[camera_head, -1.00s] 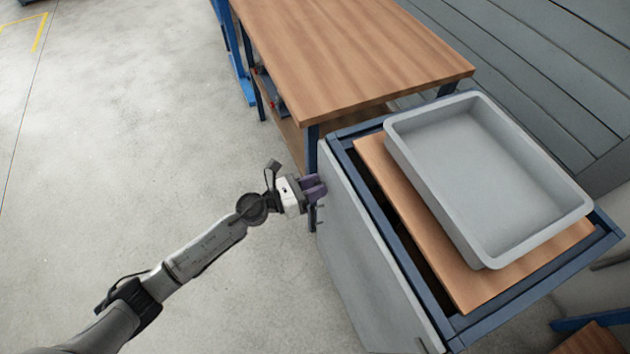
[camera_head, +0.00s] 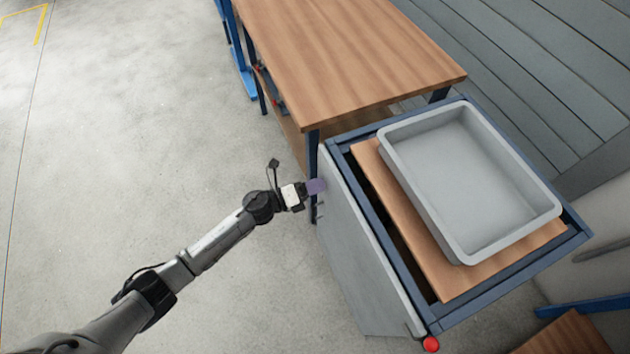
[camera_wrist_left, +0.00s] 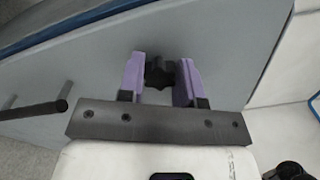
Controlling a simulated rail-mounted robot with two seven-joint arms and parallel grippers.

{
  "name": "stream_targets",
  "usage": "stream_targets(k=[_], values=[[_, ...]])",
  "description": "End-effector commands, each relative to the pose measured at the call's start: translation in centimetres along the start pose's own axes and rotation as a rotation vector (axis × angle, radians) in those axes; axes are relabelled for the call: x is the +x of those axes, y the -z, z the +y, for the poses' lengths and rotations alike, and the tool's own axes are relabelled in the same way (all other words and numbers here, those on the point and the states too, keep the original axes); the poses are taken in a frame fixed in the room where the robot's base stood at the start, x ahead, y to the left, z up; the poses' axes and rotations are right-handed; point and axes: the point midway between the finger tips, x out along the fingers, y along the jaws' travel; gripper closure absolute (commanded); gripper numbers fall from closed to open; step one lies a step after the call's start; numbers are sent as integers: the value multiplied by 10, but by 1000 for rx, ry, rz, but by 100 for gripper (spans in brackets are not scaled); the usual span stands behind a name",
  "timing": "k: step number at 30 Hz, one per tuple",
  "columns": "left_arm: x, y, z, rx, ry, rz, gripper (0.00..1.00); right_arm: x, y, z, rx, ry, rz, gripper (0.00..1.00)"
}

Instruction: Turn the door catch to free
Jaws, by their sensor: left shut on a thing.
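The door catch is a small black lobed knob (camera_wrist_left: 159,73) on the grey cabinet door (camera_head: 352,245). In the left wrist view the knob sits between the two purple fingers of my left gripper (camera_wrist_left: 160,78). The gripper is shut on the knob, with the fingers on either side of it. In the head view my left gripper (camera_head: 316,187) is at the far upper part of the door's outer face, and it hides the knob there. The door also shows in the left wrist view (camera_wrist_left: 225,45) as a grey panel. My right gripper is in neither view.
A dark bar handle (camera_wrist_left: 35,110) stands out from the door left of the knob in the wrist view. A grey tray (camera_head: 455,250) rests on the cabinet's wooden top. A wooden workbench (camera_head: 350,60) stands behind. A red knob (camera_head: 431,344) is at the near corner. Floor at left is clear.

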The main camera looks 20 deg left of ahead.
Motion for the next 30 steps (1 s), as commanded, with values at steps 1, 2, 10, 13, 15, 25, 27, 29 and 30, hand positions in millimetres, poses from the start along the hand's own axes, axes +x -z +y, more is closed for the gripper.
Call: stream_targets(k=[1, 2, 10, 13, 15, 25, 27, 29, 30], values=[[0, -1, -2, -31, 0, 1, 92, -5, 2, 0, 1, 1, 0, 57], [0, -1, -2, -48, 0, 1, 92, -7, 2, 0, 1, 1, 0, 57], [0, 0, 0, -165, 0, 1, 92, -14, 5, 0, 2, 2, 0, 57], [0, 0, 0, -189, 0, 1, 92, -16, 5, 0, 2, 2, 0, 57], [0, 0, 0, -199, 0, 1, 92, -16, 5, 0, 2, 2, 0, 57], [0, 0, 0, -213, 1, 1, 92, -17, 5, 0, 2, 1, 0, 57], [0, 0, 0, -213, 1, 1, 92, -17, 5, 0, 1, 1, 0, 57], [0, 0, 0, -213, 0, 1, 92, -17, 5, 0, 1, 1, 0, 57], [0, 0, 0, -213, 0, 1, 92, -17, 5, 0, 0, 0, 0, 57]])
